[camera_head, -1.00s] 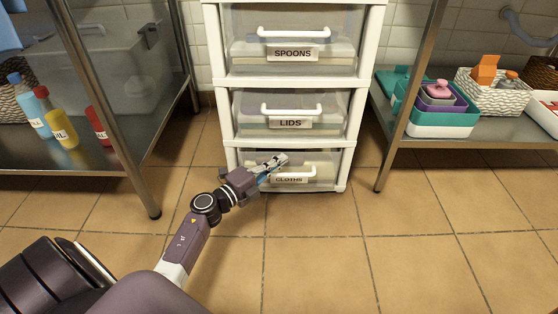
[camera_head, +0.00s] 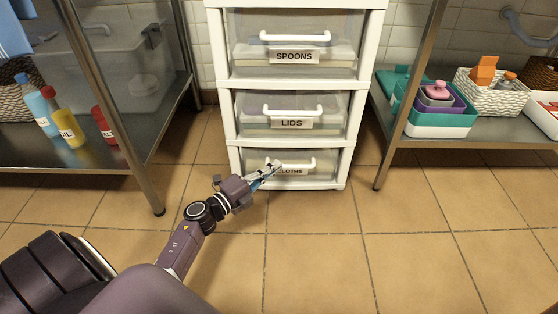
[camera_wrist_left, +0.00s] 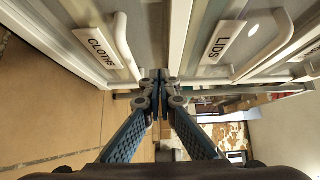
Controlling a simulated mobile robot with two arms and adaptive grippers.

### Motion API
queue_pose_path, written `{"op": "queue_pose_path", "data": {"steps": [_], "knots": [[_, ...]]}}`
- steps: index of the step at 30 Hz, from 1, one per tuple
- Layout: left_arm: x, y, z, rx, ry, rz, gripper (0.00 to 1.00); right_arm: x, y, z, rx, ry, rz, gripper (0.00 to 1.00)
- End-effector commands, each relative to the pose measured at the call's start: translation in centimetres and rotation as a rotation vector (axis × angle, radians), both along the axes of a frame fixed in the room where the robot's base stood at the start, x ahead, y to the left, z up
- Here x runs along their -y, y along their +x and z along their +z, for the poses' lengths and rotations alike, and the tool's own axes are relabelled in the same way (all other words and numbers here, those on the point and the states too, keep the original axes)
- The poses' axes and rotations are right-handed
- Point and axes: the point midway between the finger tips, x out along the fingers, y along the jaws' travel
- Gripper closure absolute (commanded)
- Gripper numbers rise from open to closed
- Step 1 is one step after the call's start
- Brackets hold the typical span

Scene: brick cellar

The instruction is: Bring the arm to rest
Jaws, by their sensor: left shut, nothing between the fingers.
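My left gripper (camera_head: 266,176) is shut and empty in front of the bottom drawer (camera_head: 325,180), labelled CLOTHS, and covers part of its label. The drawer looks closed, with a white bar handle. In the left wrist view the shut fingertips (camera_wrist_left: 160,76) show in the middle, with the CLOTHS label (camera_wrist_left: 99,44) to their left and the LIDS label (camera_wrist_left: 223,42) to their right. I cannot tell whether the fingertips touch the drawer front. My right gripper is not in view.
The white drawer tower (camera_head: 226,110) also has a LIDS drawer (camera_head: 340,112) and a SPOONS drawer (camera_head: 340,50). A steel shelf with bottles (camera_head: 66,128) stands left, another with bins (camera_head: 440,118) and a basket (camera_head: 492,95) right. The tiled floor (camera_head: 400,250) is clear.

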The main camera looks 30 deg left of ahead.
Motion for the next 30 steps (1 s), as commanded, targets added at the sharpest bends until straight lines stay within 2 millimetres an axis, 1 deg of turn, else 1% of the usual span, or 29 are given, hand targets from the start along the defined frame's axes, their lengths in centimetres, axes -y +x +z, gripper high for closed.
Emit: {"op": "queue_pose_path", "data": {"steps": [1,3,9,12,16,22,24,26,29,30], "knots": [[-0.2,-0.9,0.3,-0.003,-0.001,0.001,1.00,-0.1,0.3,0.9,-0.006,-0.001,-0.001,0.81],[-0.5,-2.1,0.3,-0.004,0.000,0.001,1.00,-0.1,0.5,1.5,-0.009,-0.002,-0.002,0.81],[-1.3,-5.3,0.3,-0.002,-0.001,0.001,1.00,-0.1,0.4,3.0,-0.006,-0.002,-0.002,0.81],[-1.5,-6.4,0.2,-0.001,-0.001,-0.001,1.00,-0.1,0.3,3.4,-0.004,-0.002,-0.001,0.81],[-1.7,-7.0,0.1,0.001,0.000,0.000,1.00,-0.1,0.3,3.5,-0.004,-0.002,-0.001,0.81],[-1.5,-7.0,0.3,0.004,-0.003,-0.003,1.00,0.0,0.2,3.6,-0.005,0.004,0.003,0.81],[-0.7,-6.9,1.4,0.018,-0.021,-0.017,1.00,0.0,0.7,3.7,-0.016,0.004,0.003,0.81],[0.6,-6.7,3.3,0.042,-0.052,-0.040,1.00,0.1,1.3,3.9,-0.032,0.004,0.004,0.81],[4.1,-6.6,8.3,0.105,-0.141,-0.105,1.00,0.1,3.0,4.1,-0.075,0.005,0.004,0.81],[5.9,-6.7,10.8,0.135,-0.188,-0.138,1.00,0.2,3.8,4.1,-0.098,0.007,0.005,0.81]]}}
